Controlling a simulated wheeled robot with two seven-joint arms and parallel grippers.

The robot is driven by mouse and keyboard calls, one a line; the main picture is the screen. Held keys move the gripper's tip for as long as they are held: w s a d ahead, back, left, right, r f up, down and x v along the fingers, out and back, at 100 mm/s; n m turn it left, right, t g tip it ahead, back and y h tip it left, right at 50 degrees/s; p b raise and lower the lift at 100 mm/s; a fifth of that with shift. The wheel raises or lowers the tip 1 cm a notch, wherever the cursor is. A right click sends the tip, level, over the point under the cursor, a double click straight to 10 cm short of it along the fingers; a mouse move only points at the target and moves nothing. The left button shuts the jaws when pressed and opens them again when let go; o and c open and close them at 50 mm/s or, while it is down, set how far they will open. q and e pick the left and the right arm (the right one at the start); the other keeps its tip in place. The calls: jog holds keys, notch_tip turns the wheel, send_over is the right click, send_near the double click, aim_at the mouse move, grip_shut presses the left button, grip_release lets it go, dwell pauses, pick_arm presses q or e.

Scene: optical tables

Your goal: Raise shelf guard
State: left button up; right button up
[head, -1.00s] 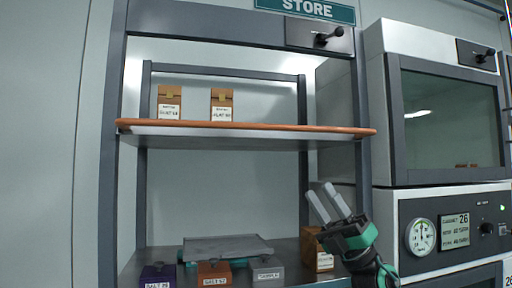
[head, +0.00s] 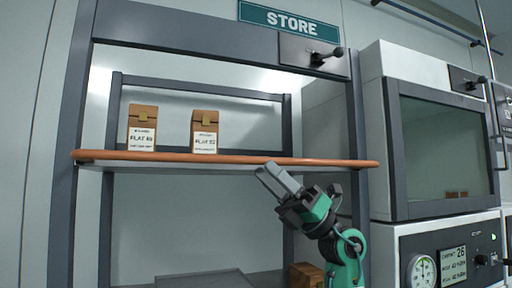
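The copper-orange bar (head: 225,158) runs along the front edge of the store shelf; I take it to be the shelf guard. It sits low, level with the shelf board. My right gripper (head: 267,174) is in front of the rack, with its fingers pointing up and left. The fingertips show just below the bar, right of its middle; I cannot tell whether they touch it. The fingers look close together and hold nothing that I can see. My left gripper is out of view.
Two brown packets, a left one (head: 142,128) and a right one (head: 205,131), stand on the shelf behind the bar. A black lever (head: 327,54) is on the rack's top beam. A white cabinet (head: 376,130) stands at right. A brown box (head: 306,275) sits below.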

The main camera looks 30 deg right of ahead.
aim_at(258, 161)
jog(key=x, duration=0.1)
jog(key=p+x, duration=0.1)
jog(key=x, duration=0.1)
jog(key=shift+s+d+r, duration=0.1)
jog(key=shift+s, duration=0.15)
jog(key=shift+w+a+r, duration=0.15)
jog(key=shift+a+r, duration=0.05)
jog(key=shift+a, duration=0.05)
jog(key=shift+w+a+r, duration=0.1)
jog(key=shift+w+a, duration=0.1)
jog(key=shift+w, duration=0.05)
jog(key=shift+s, duration=0.15)
jog(key=shift+c, duration=0.3)
jog(key=c, duration=0.7)
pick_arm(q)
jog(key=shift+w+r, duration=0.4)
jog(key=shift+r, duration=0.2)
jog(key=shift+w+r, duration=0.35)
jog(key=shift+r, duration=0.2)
pick_arm(e)
grip_shut()
